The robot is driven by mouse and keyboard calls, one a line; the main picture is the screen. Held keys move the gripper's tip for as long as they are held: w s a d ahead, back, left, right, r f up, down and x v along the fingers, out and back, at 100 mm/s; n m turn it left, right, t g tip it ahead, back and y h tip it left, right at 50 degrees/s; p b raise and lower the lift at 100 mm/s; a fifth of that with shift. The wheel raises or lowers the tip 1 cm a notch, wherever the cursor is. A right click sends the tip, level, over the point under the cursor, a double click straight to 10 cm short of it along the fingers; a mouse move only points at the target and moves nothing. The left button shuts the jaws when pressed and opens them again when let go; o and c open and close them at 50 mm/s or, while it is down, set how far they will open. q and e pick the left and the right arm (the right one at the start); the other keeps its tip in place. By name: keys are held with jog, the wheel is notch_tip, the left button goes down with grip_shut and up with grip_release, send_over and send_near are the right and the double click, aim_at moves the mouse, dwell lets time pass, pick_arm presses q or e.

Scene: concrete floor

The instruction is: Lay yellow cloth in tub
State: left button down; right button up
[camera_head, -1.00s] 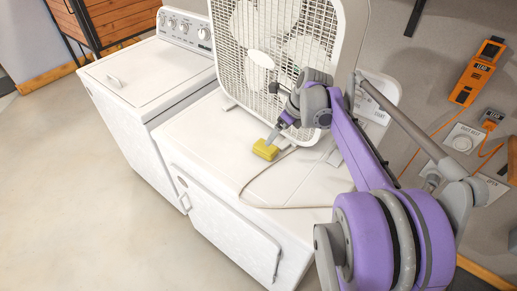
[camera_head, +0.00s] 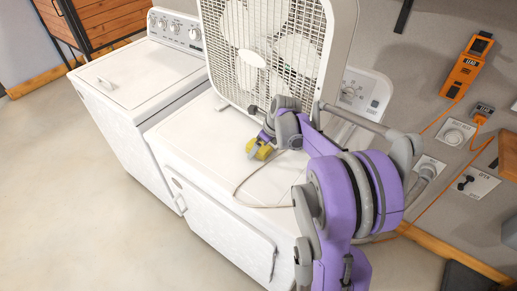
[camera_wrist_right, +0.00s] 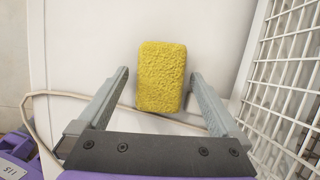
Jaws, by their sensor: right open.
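The yellow cloth (camera_head: 259,149) looks like a thick, fuzzy block on the white top of the dryer-like machine, in front of the fan. It also shows in the right wrist view (camera_wrist_right: 161,76), between and just beyond the fingertips. My right gripper (camera_head: 258,150) is at the cloth; in the wrist view its two fingers (camera_wrist_right: 158,84) stand apart on either side of the cloth, not closed on it. My left gripper is not in view. The tub is not clearly identifiable; a white top-load washer (camera_head: 128,68) with its lid shut stands at the left.
A white box fan (camera_head: 270,50) stands on the machine (camera_head: 190,140) right behind the cloth, close to my right arm. A thin cord (camera_head: 240,185) loops over the machine top. A wooden cabinet (camera_head: 95,20) is at the back left. Floor at the left is clear.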

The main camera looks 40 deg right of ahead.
jog(key=c, duration=1.6)
